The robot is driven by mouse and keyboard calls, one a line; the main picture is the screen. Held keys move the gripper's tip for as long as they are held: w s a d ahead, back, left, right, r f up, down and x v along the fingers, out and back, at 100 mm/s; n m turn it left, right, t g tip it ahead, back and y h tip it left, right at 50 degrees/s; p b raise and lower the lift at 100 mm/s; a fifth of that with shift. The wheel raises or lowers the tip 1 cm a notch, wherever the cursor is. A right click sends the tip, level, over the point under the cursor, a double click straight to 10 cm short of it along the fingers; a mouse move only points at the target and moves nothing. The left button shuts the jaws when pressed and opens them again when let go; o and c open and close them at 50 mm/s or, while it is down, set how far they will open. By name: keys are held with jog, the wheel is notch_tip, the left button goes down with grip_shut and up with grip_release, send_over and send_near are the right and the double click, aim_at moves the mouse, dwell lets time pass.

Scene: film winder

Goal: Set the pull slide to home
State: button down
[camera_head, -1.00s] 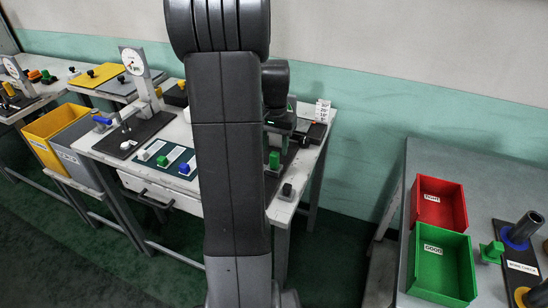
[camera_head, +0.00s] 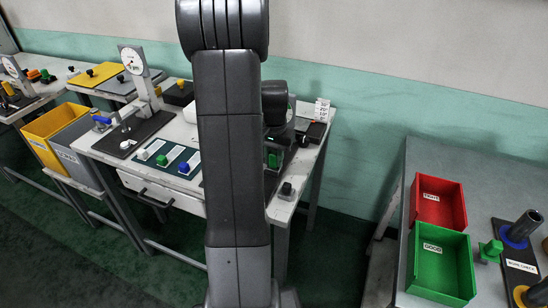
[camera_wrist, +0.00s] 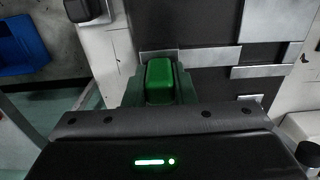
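A green knob (camera_wrist: 159,80), apparently the pull slide's handle, stands in the middle of the wrist view. In the head view the green knob (camera_head: 273,160) shows at the right part of the workbench, partly hidden by my arm. My gripper (camera_wrist: 159,92) has one grey-green finger close on each side of the knob. Whether the fingers press on it or leave a thin gap cannot be told. A dark plate with light metal strips (camera_wrist: 264,72) lies beyond the knob. In the head view my arm hides much of the bench's right half and the gripper's fingertips.
A small grey block with a dark knob (camera_head: 286,190) sits at the bench's front right corner. White, green and blue knobs (camera_head: 184,168) line a dark panel to the left. A dial gauge (camera_head: 132,61) stands behind them. Red and green bins (camera_head: 437,203) are on the right table.

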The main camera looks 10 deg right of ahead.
jog(key=shift+w+a, duration=0.6)
jog(key=shift+a, duration=0.25)
jog(key=shift+w+a, duration=0.6)
jog(key=shift+a, duration=0.25)
jog(key=shift+w+a, duration=0.6)
jog(key=shift+a, duration=0.25)
jog(key=shift+r, duration=0.1)
jog(key=c, duration=1.2)
grip_release()
jog(key=shift+w+a, duration=0.1)
jog(key=shift+a, duration=0.1)
notch_tip(320, 180, up, 14)
jog(key=shift+f, duration=0.2)
notch_tip(320, 180, down, 14)
jog(key=shift+d+r, duration=0.1)
jog(key=shift+s+d, duration=0.25)
jog(key=shift+d, duration=0.05)
